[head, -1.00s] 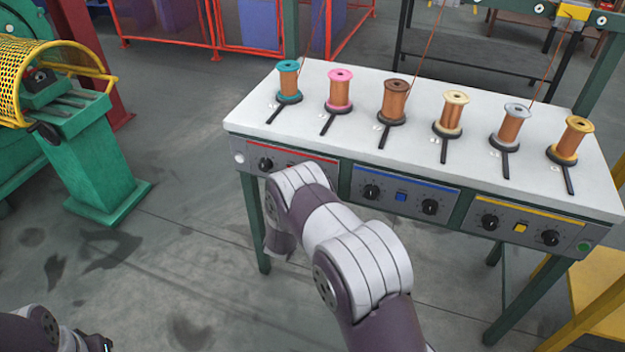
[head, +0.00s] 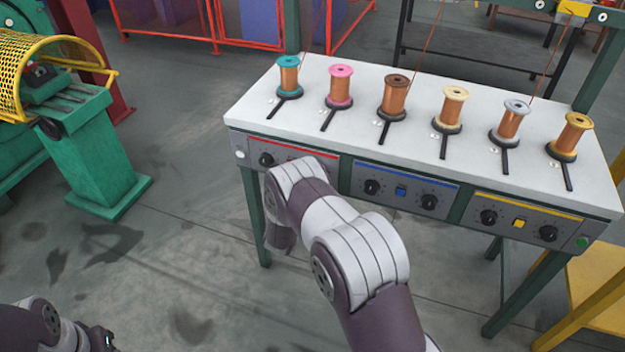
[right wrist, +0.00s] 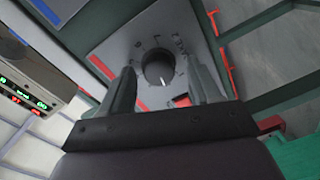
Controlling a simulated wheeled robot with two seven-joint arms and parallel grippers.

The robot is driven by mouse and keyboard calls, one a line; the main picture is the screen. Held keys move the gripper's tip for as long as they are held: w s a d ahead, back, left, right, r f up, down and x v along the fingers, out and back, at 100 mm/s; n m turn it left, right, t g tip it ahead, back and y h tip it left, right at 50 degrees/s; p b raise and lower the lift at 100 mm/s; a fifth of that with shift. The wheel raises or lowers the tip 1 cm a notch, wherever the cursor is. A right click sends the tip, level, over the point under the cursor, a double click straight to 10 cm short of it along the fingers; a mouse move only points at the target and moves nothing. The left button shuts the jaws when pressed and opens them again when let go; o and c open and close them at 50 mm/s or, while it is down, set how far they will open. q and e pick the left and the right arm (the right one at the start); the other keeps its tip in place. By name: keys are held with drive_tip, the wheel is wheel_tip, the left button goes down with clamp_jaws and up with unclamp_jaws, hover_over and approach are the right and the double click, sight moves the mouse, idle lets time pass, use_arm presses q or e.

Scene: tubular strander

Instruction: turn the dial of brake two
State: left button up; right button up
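A black dial (right wrist: 158,68) with a white pointer line sits on the grey panel with the red stripe (right wrist: 100,66), with scale marks around it. My right gripper (right wrist: 163,82) is open, with one finger on each side of this dial. I see gaps between the fingers and the knob. In the head view my right arm covers the gripper and this dial, the right-hand one of the red-striped panel (head: 240,152). The panel's left dial (head: 266,160) shows beside the arm.
The white table (head: 330,125) carries several copper wire spools. A blue-striped panel (head: 400,206) and a yellow-striped panel (head: 518,235) continue to the right. A display box (right wrist: 28,90) shows in the wrist view. A green machine (head: 100,165) stands left, with open floor between.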

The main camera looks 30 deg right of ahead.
drive_tip(key=p+v, duration=0.2)
drive_tip(key=v, duration=1)
drive_tip(key=shift+s+a, duration=0.25)
drive_tip(key=shift+s, duration=0.05)
